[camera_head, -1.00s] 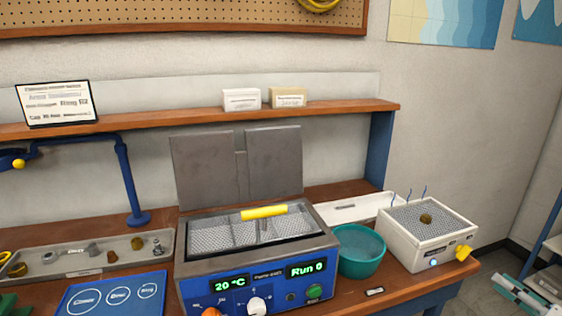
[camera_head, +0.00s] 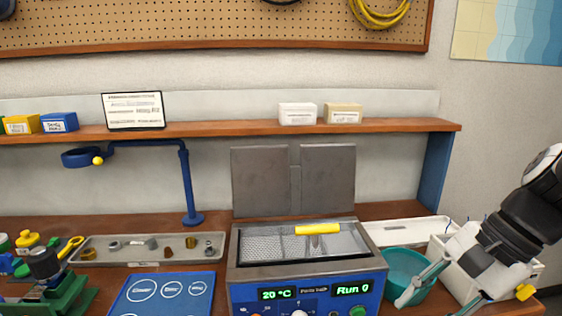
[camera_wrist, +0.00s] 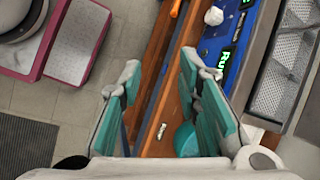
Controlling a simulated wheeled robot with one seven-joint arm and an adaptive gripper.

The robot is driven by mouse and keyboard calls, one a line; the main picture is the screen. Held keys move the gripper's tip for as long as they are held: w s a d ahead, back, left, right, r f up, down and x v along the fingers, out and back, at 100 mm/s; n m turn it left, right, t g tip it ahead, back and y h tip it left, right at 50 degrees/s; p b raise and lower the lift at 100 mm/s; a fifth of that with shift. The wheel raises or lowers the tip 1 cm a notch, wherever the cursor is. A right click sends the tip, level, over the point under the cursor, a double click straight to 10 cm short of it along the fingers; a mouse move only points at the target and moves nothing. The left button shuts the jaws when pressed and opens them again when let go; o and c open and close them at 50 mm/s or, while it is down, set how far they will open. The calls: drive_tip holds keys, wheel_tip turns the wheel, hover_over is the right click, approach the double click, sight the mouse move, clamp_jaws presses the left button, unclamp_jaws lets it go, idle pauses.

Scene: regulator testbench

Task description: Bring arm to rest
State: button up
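My arm comes in from the right of the head view, with my gripper (camera_head: 435,300) low in front of the teal bowl (camera_head: 398,268) and the white box (camera_head: 449,246), hiding part of both. In the wrist view my gripper (camera_wrist: 160,75) has its two teal fingers spread apart with nothing between them. The wrist camera looks down past the bench's front edge, with the bowl (camera_wrist: 186,140) partly hidden behind the right finger.
A blue-fronted bath (camera_head: 305,275) with a yellow-handled basket stands on the bench. A parts tray (camera_head: 110,262) and a blue mat (camera_head: 160,291) lie left of it. In the wrist view, open floor (camera_wrist: 75,98) and a pink-edged unit (camera_wrist: 78,40) lie left of the bench.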

drive_tip(key=s+a+r+n+t+h, duration=0.2)
drive_tip(key=s+r+n+h, duration=0.3)
drive_tip(key=s+n, duration=0.3)
drive_tip(key=n+t, duration=0.1)
drive_tip(key=n, duration=0.3)
drive_tip(key=shift+p, duration=0.4)
